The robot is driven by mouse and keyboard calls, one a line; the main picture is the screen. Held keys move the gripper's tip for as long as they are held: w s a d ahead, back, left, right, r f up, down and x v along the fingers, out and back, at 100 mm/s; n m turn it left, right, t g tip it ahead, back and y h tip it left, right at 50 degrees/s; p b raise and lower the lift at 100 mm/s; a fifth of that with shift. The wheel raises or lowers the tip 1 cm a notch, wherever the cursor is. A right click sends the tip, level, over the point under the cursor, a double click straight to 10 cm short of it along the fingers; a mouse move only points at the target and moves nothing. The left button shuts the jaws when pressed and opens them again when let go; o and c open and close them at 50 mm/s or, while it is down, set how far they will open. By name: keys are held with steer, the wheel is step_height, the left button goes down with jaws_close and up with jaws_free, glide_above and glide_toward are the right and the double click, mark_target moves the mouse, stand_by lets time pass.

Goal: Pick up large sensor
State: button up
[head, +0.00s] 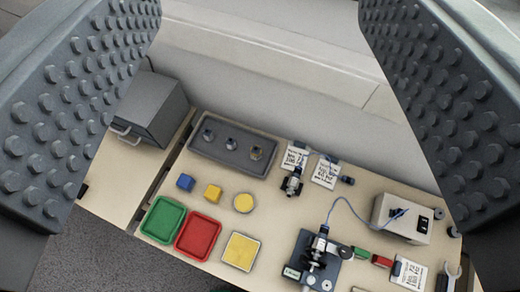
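A dark grey tray (203,153) lies at the back left of the beige workbench and holds three small metallic pieces that look like sensors: a left one (208,134), a middle one (231,143) and a right one (256,152). The right one looks slightly bigger, but I cannot tell for sure which is the large sensor. My gripper (258,110) is wide open, with its studded fingers at the left and right of the picture. Nothing is between them, and the bench lies well beyond them.
A cabled device (318,255), a control box (402,218) and labelled cards (326,171) fill the right. A grey cabinet (150,108) stands left.

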steer(key=w+d+f+n+h, duration=0.1)
steer(key=w+d+f, duration=0.4)
steer(key=w+f, duration=0.25)
steer(key=w+d+f+h, duration=0.2)
steer(key=w+d+f, duration=0.3)
steer(key=w+f, duration=0.25)
steer(key=n+g+y+b, duration=0.1)
steer(key=n+g+y, duration=0.35)
steer(key=y, duration=0.55)
glide_toward(257, 151)
steer(key=shift+n+t, duration=0.35)
steer(key=b+x, duration=0.1)
steer(key=x, duration=0.3)
steer(key=shift+w+a+f+b, duration=0.1)
steer(key=shift+a+f+b, duration=0.1)
steer(key=shift+a+b, duration=0.1)
steer(key=shift+w+a+f, duration=0.15)
steer(key=shift+w, duration=0.35)
steer(key=shift+b+x, duration=0.9)
steer(key=shift+x, duration=1.7)
steer(key=shift+s+f, duration=0.1)
steer(key=shift+f, duration=0.05)
